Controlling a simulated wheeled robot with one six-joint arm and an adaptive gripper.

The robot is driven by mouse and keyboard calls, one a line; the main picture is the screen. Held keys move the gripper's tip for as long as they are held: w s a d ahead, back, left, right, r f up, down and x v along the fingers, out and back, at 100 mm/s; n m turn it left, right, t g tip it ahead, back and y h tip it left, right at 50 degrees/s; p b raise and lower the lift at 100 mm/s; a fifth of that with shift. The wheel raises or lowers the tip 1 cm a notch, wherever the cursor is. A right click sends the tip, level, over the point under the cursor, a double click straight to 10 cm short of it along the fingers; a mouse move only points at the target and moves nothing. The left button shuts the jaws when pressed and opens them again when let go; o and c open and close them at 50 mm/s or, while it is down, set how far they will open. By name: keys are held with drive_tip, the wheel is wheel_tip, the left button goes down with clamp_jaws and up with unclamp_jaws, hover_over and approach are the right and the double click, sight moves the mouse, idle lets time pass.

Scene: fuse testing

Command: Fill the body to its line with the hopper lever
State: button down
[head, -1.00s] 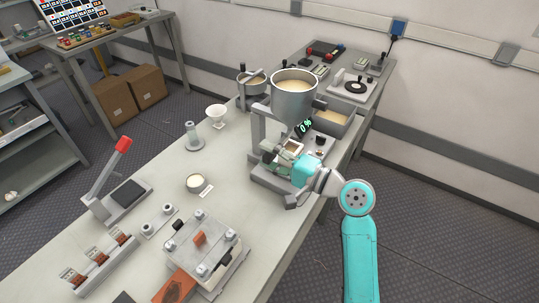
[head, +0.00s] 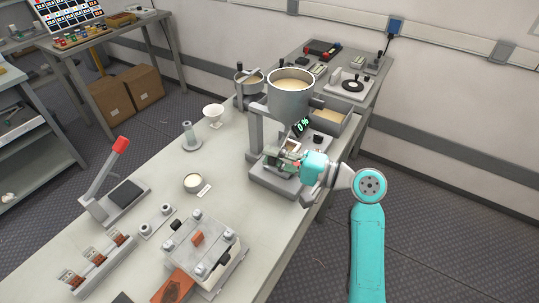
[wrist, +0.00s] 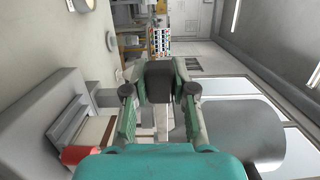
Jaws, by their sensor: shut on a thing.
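The hopper (head: 290,98), a grey metal bin of pale sand-like filling, stands over a grey base plate (head: 262,178) on the bench. Its small display (head: 302,126) reads 0 % in green. My gripper (head: 276,152) reaches in under the hopper from the right. In the wrist view its fingers (wrist: 160,85) are closed on a dark block, which looks like the hopper lever's handle (wrist: 160,78). The body seems to be the small pale piece (head: 292,146) under the hopper, partly hidden by my gripper; its fill level cannot be seen.
A clamp block (head: 205,250) and a red-handled press (head: 115,165) are nearer. A sand tray (head: 330,118) lies behind.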

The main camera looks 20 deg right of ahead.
drive_tip(key=c, duration=0.9)
unclamp_jaws()
drive_tip(key=shift+s+d, duration=0.1)
drive_tip(key=shift+d, duration=0.05)
drive_tip(key=v, duration=1.1)
drive_tip(key=shift+s+d, duration=0.25)
drive_tip(key=shift+d, duration=0.05)
